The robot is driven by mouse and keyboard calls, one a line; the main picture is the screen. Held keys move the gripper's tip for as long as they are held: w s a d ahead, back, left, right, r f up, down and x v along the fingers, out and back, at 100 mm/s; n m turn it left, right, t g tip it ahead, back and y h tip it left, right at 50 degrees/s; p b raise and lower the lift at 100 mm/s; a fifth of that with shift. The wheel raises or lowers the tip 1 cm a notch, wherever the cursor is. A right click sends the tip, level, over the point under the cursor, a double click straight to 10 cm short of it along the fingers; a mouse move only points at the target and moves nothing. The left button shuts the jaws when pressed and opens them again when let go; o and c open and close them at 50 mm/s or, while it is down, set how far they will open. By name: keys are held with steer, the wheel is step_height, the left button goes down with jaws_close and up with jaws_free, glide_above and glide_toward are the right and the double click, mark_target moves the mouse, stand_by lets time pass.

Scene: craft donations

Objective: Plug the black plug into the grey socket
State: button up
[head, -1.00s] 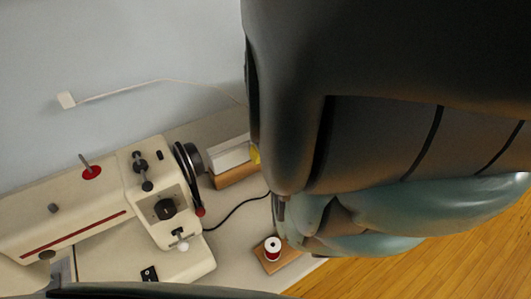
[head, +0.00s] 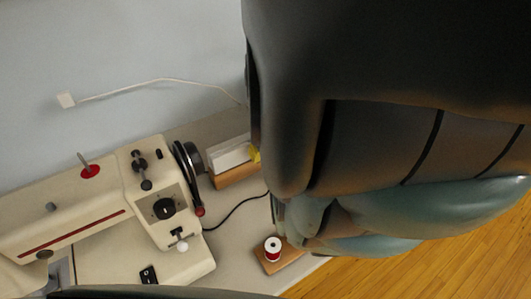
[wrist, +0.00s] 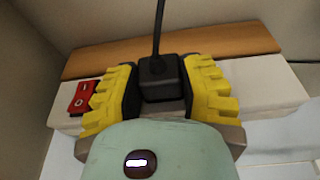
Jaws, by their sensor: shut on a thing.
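The black plug (wrist: 160,78) sits between the yellow fingers of my gripper (wrist: 160,97) in the wrist view, and the gripper is shut on it. Its black cord (wrist: 159,28) runs up from the plug. A pale grey-white socket block (wrist: 262,86) with a red switch (wrist: 84,97) lies behind the plug and fingers. In the head view the socket block (head: 228,156) is partly covered by my arm, with a yellow fingertip (head: 255,154) at its right end. The plug's front and any socket holes are hidden, so I cannot tell whether they meet.
The socket block has a wooden base (head: 236,176). A cream sewing machine (head: 90,225) stands to the left, with a black cord (head: 238,208) on the table. A white cable (head: 160,82) runs along the wall.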

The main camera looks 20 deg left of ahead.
steer(key=shift+w+a, duration=0.15)
steer(key=shift+a, duration=0.05)
steer(key=o, duration=1.1)
steer(key=shift+c, duration=0.2)
steer(key=v, duration=0.7)
steer(key=shift+r, duration=0.25)
steer(key=shift+r, duration=0.1)
